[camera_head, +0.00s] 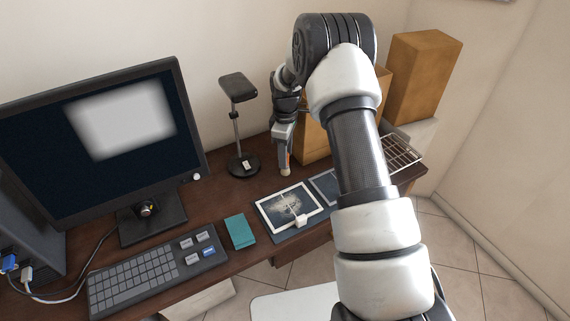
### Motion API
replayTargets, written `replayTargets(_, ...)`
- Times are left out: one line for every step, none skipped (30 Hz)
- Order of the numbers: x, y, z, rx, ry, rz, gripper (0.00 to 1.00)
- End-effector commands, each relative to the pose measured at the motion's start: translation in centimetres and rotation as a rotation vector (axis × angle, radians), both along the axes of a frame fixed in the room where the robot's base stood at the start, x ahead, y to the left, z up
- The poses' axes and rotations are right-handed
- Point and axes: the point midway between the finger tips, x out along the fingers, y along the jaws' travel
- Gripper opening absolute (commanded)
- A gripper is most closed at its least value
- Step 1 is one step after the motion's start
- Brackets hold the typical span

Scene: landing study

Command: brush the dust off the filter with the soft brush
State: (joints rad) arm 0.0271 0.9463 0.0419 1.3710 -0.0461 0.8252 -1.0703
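The filter (273,210) looks like a flat white-framed panel with a grey, dusty-looking face. It lies on a dark mat near the front edge of the desk, with a small white piece (301,221) at its front edge. My gripper (284,155) points down just behind the filter. It appears shut on the soft brush (285,172), whose pale tip shows below the fingers, above or at the desk behind the filter; contact cannot be told. Most of the brush is hidden by the fingers.
A second dark panel (325,186) lies right of the filter, partly behind my arm. A wire rack (402,153), brown boxes (421,75), a black stand (240,125), a teal book (240,232), a keyboard (146,275) and a monitor (60,180) surround it.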

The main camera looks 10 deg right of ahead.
Motion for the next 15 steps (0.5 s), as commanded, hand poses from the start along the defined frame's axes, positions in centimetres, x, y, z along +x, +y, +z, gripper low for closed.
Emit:
replayTargets(0.00,0.00,0.03,0.000,0.000,0.000,0.38)
replayTargets(0.00,0.01,0.03,0.000,0.000,0.000,0.35)
replayTargets(0.00,0.00,0.03,0.000,0.000,0.000,0.28)
replayTargets(0.00,0.01,0.03,0.000,0.000,0.000,0.23)
replayTargets(0.00,0.00,0.03,0.000,0.000,0.000,0.18)
replayTargets(0.00,0.01,0.03,0.000,0.000,0.000,0.11)
replayTargets(0.00,0.01,0.03,0.000,0.000,0.000,0.06)
replayTargets(0.00,0.01,0.03,0.000,0.000,0.000,0.01)
replayTargets(0.00,0.01,0.03,0.000,0.000,0.000,0.00)
replayTargets(0.00,0.01,0.04,0.000,0.000,0.000,0.00)
replayTargets(0.00,0.01,0.06,0.000,0.000,0.000,0.00)
replayTargets(0.01,0.00,0.10,0.000,0.000,0.000,0.00)
replayTargets(0.01,0.00,0.16,0.000,0.000,0.000,0.00)
replayTargets(0.02,0.01,0.24,0.000,0.000,0.000,0.00)
replayTargets(0.02,0.01,0.39,0.000,0.000,0.000,0.00)
